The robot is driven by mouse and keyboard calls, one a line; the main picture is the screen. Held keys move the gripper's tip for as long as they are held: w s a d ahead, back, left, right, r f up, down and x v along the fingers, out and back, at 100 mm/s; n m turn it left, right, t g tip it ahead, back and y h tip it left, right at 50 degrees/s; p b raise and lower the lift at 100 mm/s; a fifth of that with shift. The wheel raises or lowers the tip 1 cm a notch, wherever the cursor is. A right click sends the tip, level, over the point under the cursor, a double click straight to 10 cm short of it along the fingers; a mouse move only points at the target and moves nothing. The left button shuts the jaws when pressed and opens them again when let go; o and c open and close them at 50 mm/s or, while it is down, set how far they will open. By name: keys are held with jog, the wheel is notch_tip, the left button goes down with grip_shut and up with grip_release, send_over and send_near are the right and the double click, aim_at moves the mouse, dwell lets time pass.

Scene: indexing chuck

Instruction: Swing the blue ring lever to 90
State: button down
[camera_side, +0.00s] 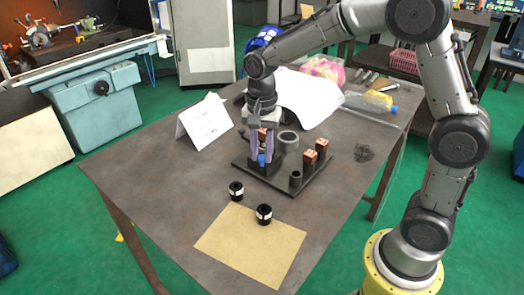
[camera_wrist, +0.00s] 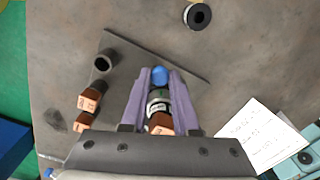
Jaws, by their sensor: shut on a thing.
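The blue lever end (camera_side: 262,160) stands at the near left side of a dark base plate (camera_side: 262,180). It also shows as a blue knob (camera_wrist: 160,75) in the wrist view. My gripper (camera_side: 262,155) points down, and its purple fingers are closed in on both sides of the blue piece. In the wrist view the gripper (camera_wrist: 160,79) has its fingertips at the blue knob. Between the fingers, behind the knob, are a black cylinder with a white marked band (camera_wrist: 158,102) and a brown block (camera_wrist: 160,123). The fingers hide part of the lever, and its angle cannot be read.
On the plate are a black sleeve (camera_side: 295,178), two brown blocks (camera_side: 310,157) (camera_side: 322,146) and a grey ring (camera_side: 288,140). A folded white card (camera_side: 205,122) stands left. The table's left front is clear.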

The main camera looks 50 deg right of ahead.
aim_at(262, 156)
jog(key=c, duration=0.7)
grip_release()
jog(key=shift+o, duration=0.2)
notch_tip(262, 156, up, 14)
